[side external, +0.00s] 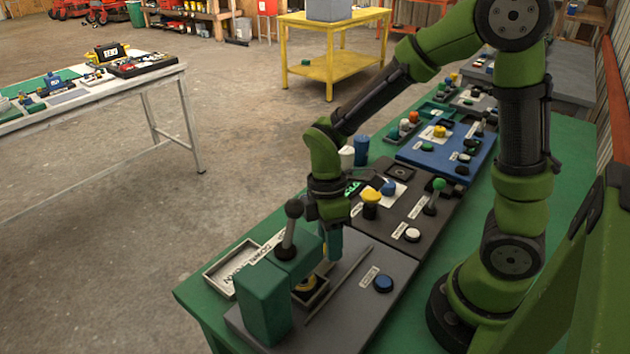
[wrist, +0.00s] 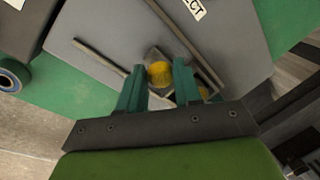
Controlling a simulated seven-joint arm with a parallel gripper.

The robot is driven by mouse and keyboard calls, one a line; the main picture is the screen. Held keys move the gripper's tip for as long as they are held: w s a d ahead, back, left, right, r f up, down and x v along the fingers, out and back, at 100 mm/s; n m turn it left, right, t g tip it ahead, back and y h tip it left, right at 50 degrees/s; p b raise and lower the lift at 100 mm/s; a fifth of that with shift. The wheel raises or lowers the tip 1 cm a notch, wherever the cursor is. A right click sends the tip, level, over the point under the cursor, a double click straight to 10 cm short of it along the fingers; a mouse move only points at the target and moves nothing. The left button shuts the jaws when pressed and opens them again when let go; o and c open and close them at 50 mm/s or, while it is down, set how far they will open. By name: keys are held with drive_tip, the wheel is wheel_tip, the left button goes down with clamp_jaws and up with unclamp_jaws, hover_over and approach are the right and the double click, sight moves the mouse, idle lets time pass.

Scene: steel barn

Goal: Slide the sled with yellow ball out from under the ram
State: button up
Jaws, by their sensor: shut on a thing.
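The sled (side external: 322,294) is a small dark tray on the grey board, below the ram's green press (side external: 265,305) with its black-knobbed lever. A yellow piece (side external: 304,284) shows in the sled in the side view. In the wrist view the yellow ball (wrist: 160,73) sits between the two teal fingers of my gripper (wrist: 160,82), which is shut on it. In the side view my gripper (side external: 333,250) stands right of the press; the ball is hidden there.
Two thin rails flank the sled; one rail (side external: 340,283) shows clearly in the side view. A shallow tray (side external: 222,272) lies left. A dark board (side external: 400,209) with knobs and a lever is behind.

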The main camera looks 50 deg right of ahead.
clamp_jaws()
drive_tip(key=d, duration=1)
drive_tip(key=shift+d, duration=0.3)
drive_tip(key=o, duration=0.9)
unclamp_jaws()
drive_tip(key=shift+o, duration=0.2)
drive_tip(key=shift+r, duration=0.2)
wheel_tip(320, 180, up, 16)
drive_tip(key=w+d, duration=0.1)
drive_tip(key=w, duration=0.1)
drive_tip(key=shift+w+d+r, duration=0.15)
drive_tip(key=shift+w+d, duration=0.2)
